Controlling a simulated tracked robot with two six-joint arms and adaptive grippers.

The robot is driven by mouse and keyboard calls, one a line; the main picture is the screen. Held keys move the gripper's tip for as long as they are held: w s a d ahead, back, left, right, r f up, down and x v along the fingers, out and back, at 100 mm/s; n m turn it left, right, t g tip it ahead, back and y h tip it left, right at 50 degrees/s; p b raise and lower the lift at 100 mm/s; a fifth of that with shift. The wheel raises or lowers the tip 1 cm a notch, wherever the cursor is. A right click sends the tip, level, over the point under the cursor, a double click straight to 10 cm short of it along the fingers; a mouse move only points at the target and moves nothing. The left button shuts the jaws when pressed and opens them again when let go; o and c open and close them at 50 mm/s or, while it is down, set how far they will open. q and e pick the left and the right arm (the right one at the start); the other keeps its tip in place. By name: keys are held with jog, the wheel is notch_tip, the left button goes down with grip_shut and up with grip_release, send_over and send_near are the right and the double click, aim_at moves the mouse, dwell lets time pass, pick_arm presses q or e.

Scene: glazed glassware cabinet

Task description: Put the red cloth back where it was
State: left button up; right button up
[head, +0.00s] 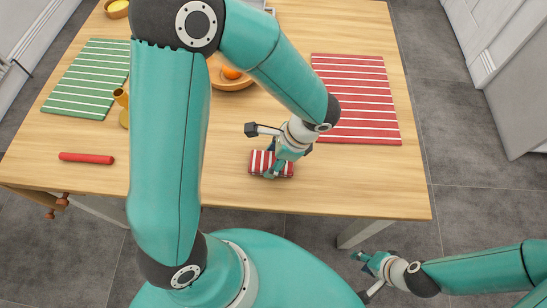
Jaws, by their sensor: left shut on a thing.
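The red cloth (257,162) is a small folded bundle with white stripes. It is at the table's front part, in the middle of the head view. My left gripper (275,168) points down over the cloth and is shut on it, hiding part of it. I cannot tell whether the cloth touches the table. My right gripper (366,262) is off the table's front edge at the lower right, away from the cloth. Its fingers are too small to tell whether they are open.
The wooden table (350,190) has a red striped mat (360,100) at right and a green striped mat (88,78) at left. A red rod (86,158), a brass-coloured object (121,98) and a bowl with orange fruit (232,73) also stand here. The front right is clear.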

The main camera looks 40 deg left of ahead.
pick_arm(q)
jog(key=shift+f, duration=0.15)
jog(key=o, duration=1.2)
jog(key=shift+r, duration=0.2)
jog(key=p+v, duration=0.1)
jog(key=v, duration=1.1)
jog(key=shift+r, duration=0.1)
jog(key=shift+a, duration=0.1)
